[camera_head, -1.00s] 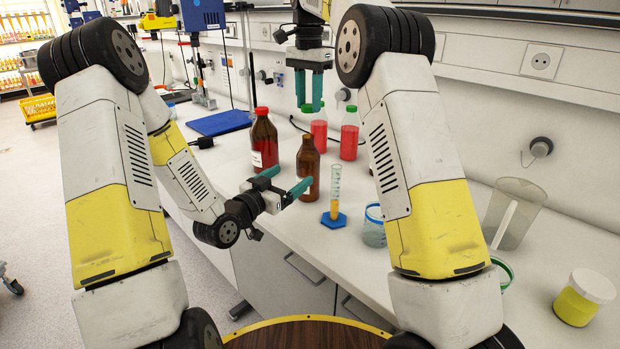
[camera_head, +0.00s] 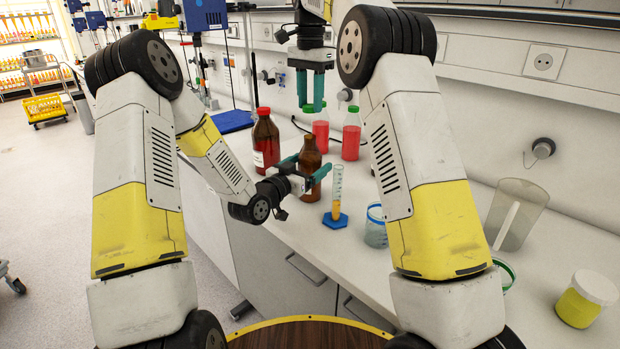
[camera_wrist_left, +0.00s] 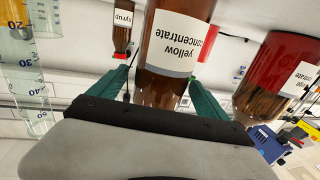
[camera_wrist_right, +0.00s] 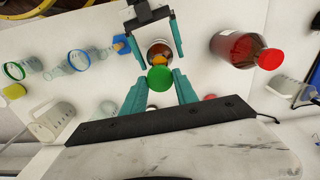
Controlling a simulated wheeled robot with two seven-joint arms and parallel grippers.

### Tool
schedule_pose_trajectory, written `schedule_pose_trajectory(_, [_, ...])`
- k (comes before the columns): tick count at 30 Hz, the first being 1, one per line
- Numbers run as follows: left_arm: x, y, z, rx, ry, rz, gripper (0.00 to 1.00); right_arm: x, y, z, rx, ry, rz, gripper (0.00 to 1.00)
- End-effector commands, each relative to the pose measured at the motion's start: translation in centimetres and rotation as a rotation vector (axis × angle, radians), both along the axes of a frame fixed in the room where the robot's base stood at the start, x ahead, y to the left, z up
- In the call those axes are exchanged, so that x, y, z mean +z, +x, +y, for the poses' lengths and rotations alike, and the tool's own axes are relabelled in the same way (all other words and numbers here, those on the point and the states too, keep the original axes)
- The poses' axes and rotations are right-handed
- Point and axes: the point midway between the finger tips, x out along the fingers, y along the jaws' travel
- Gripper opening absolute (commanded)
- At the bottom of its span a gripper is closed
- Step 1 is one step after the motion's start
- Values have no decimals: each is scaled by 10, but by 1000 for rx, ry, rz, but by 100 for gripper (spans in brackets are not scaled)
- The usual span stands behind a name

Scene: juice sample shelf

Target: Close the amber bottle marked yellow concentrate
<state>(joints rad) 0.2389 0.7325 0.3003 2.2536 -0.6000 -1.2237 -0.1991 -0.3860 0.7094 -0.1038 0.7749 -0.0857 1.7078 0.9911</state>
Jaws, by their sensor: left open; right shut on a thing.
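The amber bottle marked yellow concentrate (camera_head: 310,158) stands upright on the bench. Its label (camera_wrist_left: 172,55) reads upside down in the left wrist view. Its mouth (camera_wrist_right: 159,50) is uncapped in the right wrist view. My left gripper (camera_head: 305,171) is open, with one finger on each side of this bottle; whether they touch it I cannot tell. My right gripper (camera_head: 315,104) points down, higher than the bottle and, in the head view, just above it. It is shut on a green cap (camera_wrist_right: 160,79), which shows between its fingertips in the right wrist view.
A red-capped amber bottle (camera_head: 265,142) stands close on the left. A measuring cylinder (camera_head: 337,190) on a blue foot and a beaker (camera_head: 375,228) stand right. A jug (camera_head: 517,215) is farther right.

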Motion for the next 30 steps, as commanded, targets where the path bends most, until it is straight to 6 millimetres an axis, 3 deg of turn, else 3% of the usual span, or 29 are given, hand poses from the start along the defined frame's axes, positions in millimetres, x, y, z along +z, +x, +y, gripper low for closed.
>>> schedule_pose_trajectory(7, [0,21,-15,-1,-1,1,88,0,0,0,0,0,0,0])
schedule_pose_trajectory(18, [0,25,-17,0,-1,1,88,0,0,0,0,0,0,0])
schedule_pose_trajectory(30, [0,24,-16,0,0,0,9,0,0,0,0,0,0,0])
